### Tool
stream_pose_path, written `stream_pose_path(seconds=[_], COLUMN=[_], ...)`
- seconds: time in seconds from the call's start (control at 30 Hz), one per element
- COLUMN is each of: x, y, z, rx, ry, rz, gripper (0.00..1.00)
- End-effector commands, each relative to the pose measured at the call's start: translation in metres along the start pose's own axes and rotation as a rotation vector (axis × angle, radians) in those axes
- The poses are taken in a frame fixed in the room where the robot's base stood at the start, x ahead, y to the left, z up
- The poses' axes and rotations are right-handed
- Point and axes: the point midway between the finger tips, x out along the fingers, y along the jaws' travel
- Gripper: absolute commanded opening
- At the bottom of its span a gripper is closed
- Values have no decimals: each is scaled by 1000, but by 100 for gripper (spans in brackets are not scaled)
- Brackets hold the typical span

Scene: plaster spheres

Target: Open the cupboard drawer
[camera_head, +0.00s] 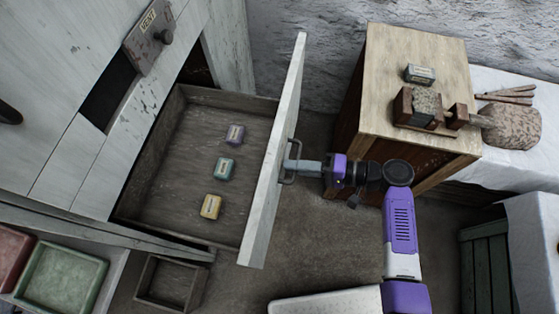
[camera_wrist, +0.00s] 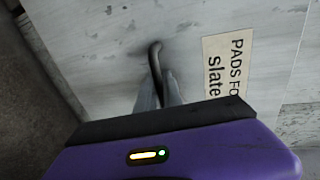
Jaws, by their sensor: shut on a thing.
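The cupboard drawer (camera_head: 277,150) is pulled well out from the pale, worn cupboard (camera_head: 75,60) in the head view. Its wooden inside is in plain sight. My gripper (camera_head: 297,166) is shut on the dark bar handle (camera_head: 290,150) on the drawer's front face. In the wrist view my gripper's fingers (camera_wrist: 158,95) close around the handle (camera_wrist: 155,60), beside a label reading "PADS FO… slate" (camera_wrist: 227,65). Inside the drawer lie a purple block (camera_head: 235,134), a teal block (camera_head: 225,169) and a yellow block (camera_head: 211,206).
A wooden crate-like stand (camera_head: 420,65) with blocks on top stands right of the drawer, close to my arm. Below the drawer are a small open box (camera_head: 170,283) and a green tray (camera_head: 62,278). A draped white table (camera_head: 535,90) is at the right.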

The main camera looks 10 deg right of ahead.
Motion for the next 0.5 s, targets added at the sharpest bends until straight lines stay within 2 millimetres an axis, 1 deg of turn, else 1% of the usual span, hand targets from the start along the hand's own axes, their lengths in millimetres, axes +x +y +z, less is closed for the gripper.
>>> stream_pose_path(seconds=[0.03,0.1,0.2,0.5], x=[-6,-10,-14,-16], y=[2,3,4,4], z=[0,0,0,0], rx=[1,2,1,1], ry=[3,2,2,0], rz=[1,1,1,1], gripper=[0,0,0,0])
